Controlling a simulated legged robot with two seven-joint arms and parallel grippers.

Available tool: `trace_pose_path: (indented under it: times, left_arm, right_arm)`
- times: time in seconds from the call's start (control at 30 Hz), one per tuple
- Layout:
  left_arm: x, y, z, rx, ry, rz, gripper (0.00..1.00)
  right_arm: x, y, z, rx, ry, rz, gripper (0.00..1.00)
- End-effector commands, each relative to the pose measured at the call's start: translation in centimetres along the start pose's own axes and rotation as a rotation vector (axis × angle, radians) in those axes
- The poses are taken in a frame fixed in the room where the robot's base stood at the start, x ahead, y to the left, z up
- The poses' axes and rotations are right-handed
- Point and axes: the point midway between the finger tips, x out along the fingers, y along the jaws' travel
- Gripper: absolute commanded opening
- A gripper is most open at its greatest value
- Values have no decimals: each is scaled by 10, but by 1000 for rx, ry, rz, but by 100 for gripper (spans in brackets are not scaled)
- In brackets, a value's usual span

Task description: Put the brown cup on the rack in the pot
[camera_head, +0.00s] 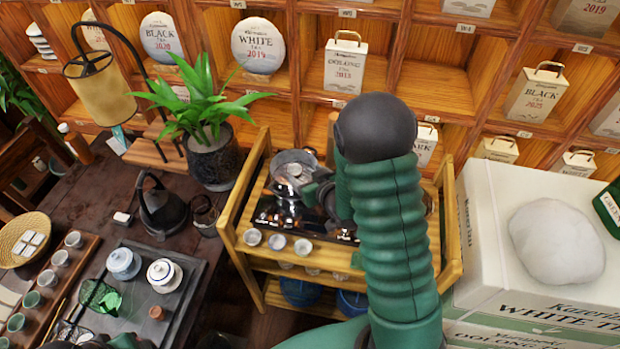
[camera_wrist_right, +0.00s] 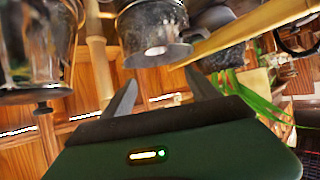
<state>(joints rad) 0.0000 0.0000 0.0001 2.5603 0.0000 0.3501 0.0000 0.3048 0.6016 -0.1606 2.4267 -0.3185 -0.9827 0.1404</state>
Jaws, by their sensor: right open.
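A silver pot (camera_head: 293,165) stands on the wooden rack (camera_head: 231,238), just left of my right gripper (camera_head: 322,192). My right gripper is partly hidden by its own arm. In the right wrist view its two fingers (camera_wrist_right: 163,96) are apart with nothing between them. A dark, shiny round vessel (camera_wrist_right: 151,30) is just beyond the fingertips there; I cannot tell which vessel it is. I cannot make out a brown cup on the rack; my arm covers much of its right side. My left gripper does not show clearly.
Several small white cups (camera_head: 277,242) line the rack's front. A potted plant (camera_head: 212,158) stands close to the rack's left. Stacked white boxes (camera_head: 540,290) stand to the right. A small brown cup (camera_head: 156,312) sits on the dark tea tray (camera_head: 190,290). Tall shelves rise behind.

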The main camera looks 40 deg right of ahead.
Motion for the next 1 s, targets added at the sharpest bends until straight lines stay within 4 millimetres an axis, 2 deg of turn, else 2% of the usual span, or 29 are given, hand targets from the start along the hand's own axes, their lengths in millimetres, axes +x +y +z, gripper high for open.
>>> trace_pose_path:
  times: [0.1, 0.2, 0.27, 0.37, 0.47, 0.53, 0.6, 0.7, 0.8, 1.0]
  left_arm:
    - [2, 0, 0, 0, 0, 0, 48]
    - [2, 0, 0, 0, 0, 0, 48]
    - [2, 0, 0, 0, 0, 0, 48]
    - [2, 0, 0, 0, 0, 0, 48]
    - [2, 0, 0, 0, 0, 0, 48]
    - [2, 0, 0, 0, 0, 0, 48]
    - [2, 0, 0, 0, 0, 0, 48]
    - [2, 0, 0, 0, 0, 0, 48]
    - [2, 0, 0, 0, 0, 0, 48]
    - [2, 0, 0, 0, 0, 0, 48]
  right_arm:
    - [-17, 1, 0, 1, 0, 2, 69]
    - [-23, -3, 1, -3, -19, 1, 69]
    - [-26, -12, 3, -14, -67, -1, 69]
    - [-41, -38, 14, -42, -225, -7, 69]
    - [-76, -73, 35, -76, -436, -31, 69]
    - [-108, -95, 51, -101, -578, -57, 69]
    - [-139, -113, 63, -126, -694, -85, 69]
    - [-168, -126, 75, -147, -800, -111, 69]
    - [-178, -129, 79, -155, -838, -119, 69]
    - [-177, -128, 80, -153, -840, -118, 69]
